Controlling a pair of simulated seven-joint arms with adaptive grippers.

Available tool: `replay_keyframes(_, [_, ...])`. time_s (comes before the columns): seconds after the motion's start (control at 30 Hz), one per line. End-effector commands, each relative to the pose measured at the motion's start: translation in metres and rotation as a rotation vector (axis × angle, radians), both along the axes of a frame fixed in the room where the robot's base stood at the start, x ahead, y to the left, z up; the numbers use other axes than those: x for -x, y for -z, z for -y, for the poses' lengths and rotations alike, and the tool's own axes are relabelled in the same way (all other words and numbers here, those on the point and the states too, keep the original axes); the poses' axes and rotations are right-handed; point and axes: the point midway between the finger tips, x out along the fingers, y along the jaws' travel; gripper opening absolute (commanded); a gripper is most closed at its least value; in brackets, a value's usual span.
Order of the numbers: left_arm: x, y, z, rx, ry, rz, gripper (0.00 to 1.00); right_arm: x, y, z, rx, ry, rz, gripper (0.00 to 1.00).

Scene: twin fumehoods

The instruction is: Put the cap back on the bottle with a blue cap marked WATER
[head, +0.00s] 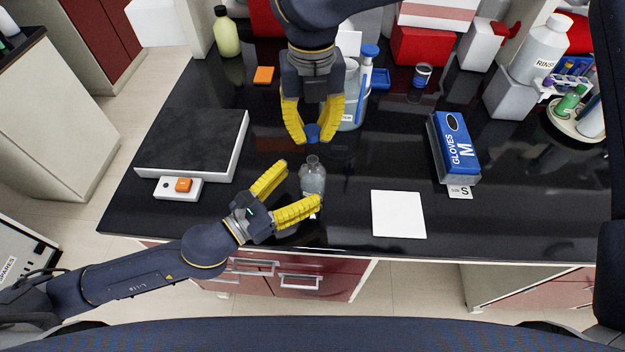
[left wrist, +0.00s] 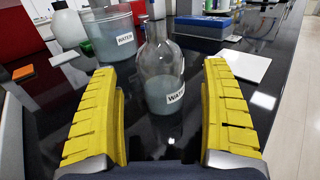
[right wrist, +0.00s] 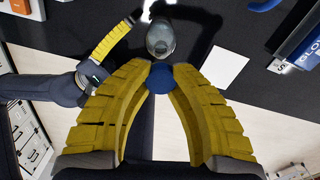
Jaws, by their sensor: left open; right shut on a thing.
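The clear bottle marked WATER (head: 313,178) stands upright and uncapped on the black bench, with liquid in its lower part. In the left wrist view the bottle (left wrist: 160,80) stands between the yellow fingers. My left gripper (head: 302,183) is open around the bottle, apart from its sides. My right gripper (head: 312,138) is shut on the blue cap (head: 313,131) and holds it above and slightly behind the bottle's mouth. In the right wrist view the cap (right wrist: 160,78) sits between the fingertips, with the bottle (right wrist: 161,40) beyond it.
A larger beaker marked WATER (left wrist: 112,35) stands behind the bottle. A white square pad (head: 398,214) and a blue glove box (head: 455,148) lie to the right. A dark flat plate (head: 191,143) and a small white device (head: 165,189) are at left. Bench between pad and bottle is clear.

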Motion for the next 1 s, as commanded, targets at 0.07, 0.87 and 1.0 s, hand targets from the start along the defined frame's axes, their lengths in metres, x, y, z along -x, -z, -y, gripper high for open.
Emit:
replay_keyframes(0.07, [-0.007, -0.001, 0.009, 0.002, 0.003, 0.003, 0.81, 0.0, 0.0, 0.0, 0.0, 0.0, 0.0, 0.1])
replay_keyframes(0.87, [-0.027, 0.0, 0.032, -0.001, 0.001, -0.001, 0.81, 0.0, 0.0, 0.0, 0.0, 0.0, 0.0, 0.1])
replay_keyframes(1.0, [-0.027, 0.0, 0.032, 0.0, 0.001, 0.0, 0.64, 0.0, 0.0, 0.0, 0.0, 0.0, 0.0, 0.1])
